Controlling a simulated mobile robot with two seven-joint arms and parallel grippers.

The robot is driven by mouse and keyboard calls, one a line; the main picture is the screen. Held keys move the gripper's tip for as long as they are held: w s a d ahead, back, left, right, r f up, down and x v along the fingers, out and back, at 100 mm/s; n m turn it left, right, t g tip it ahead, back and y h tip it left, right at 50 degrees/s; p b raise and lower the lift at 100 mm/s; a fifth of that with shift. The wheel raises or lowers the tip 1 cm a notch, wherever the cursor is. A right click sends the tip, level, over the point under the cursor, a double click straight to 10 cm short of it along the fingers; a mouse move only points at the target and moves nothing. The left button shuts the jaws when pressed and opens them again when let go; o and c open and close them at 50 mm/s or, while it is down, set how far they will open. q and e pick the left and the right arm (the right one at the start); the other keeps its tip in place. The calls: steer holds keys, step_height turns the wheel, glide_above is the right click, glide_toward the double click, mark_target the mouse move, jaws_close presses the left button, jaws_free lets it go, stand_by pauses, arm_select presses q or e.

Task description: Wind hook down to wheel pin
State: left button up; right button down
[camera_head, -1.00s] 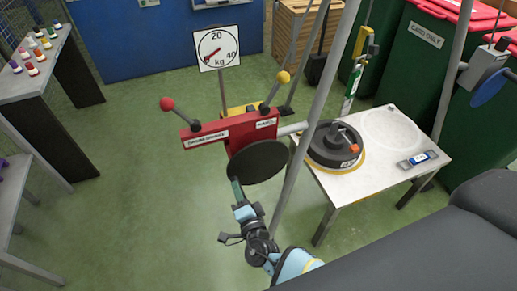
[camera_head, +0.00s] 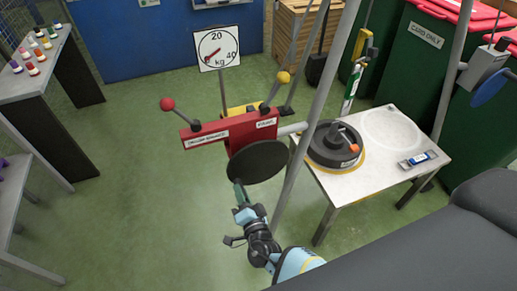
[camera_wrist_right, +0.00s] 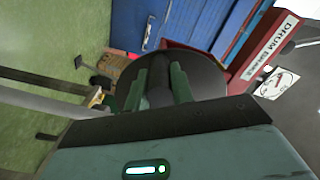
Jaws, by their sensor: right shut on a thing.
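The red winch (camera_head: 228,134) carries a round black disc (camera_head: 262,162) on its near side. My right gripper (camera_head: 239,190) is at the disc's lower left edge. In the right wrist view its green fingers (camera_wrist_right: 160,82) are shut on a dark handle (camera_wrist_right: 159,93) in front of the disc. A yellow hook block (camera_head: 364,43) hangs at upper right, with a green-and-white strip below it. A dark wheel (camera_head: 325,151) with an orange piece lies on the small table (camera_head: 375,182). The wheel's pin and the hook's tip are too small to tell. My left gripper is not in view.
A dial (camera_head: 218,48) marked in kg stands behind the winch. A grey slanting pole (camera_head: 309,125) passes between winch and table. Green bins (camera_head: 420,70) stand behind. The floor left of the winch is clear.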

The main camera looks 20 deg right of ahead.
steer(key=shift+s+d+f, duration=0.1)
steer(key=shift+f, duration=0.1)
steer(key=shift+d+f+n, duration=0.25)
steer(key=shift+f+n, duration=0.1)
steer(key=shift+n, duration=0.25)
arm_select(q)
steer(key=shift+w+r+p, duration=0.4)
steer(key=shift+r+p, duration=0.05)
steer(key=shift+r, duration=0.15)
arm_select(e)
steer(key=shift+d+f+n, duration=0.3)
steer(key=shift+n, duration=0.3)
steer(key=c, duration=1)
jaws_free()
steer(key=shift+a+r, duration=0.1)
